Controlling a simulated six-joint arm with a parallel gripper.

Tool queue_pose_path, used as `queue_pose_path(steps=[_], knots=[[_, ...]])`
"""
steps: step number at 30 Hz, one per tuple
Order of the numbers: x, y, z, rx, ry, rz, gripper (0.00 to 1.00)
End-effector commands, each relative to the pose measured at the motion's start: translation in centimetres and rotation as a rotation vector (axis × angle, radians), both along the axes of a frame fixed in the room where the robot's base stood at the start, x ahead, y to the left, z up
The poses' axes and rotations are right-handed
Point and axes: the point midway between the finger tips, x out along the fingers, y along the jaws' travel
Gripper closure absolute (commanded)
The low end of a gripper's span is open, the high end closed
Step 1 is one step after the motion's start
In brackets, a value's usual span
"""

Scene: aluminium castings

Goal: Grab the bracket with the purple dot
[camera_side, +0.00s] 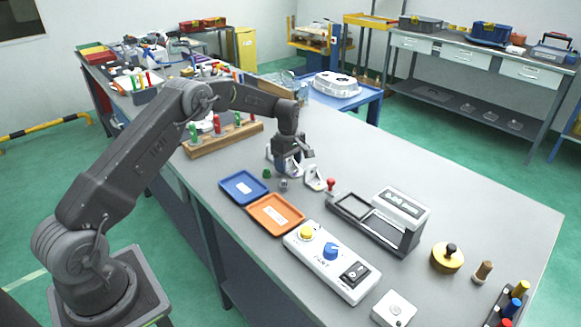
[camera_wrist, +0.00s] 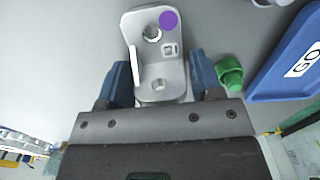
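The bracket with the purple dot (camera_wrist: 160,52) is a pale metal angle piece with two round holes and a small dark mark. The purple dot is at its far right corner. In the wrist view my gripper (camera_wrist: 160,82) has its two blue fingers on either side of the bracket, very close to its edges. I cannot tell whether they touch it. In the side view my gripper (camera_side: 290,160) is low at the table and mostly hides this bracket. Another pale bracket (camera_side: 315,178) stands to its right, with no purple dot visible.
A green cap (camera_wrist: 230,73) and a blue tray labelled GO (camera_wrist: 280,78) lie right of the bracket. An orange tray (camera_side: 275,214), a control box (camera_side: 330,262) and a wooden rack (camera_side: 222,140) are nearby.

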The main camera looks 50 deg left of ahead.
Motion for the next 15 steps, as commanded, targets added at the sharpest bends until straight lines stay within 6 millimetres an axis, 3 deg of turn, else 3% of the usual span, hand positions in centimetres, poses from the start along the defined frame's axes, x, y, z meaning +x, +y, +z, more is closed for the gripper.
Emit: queue_pose_path(steps=[10,15], knots=[[0.0,0.0,0.03,0.0,0.0,0.0,0.74],[0.02,0.0,0.06,0.0,-0.001,0.0,0.76]])
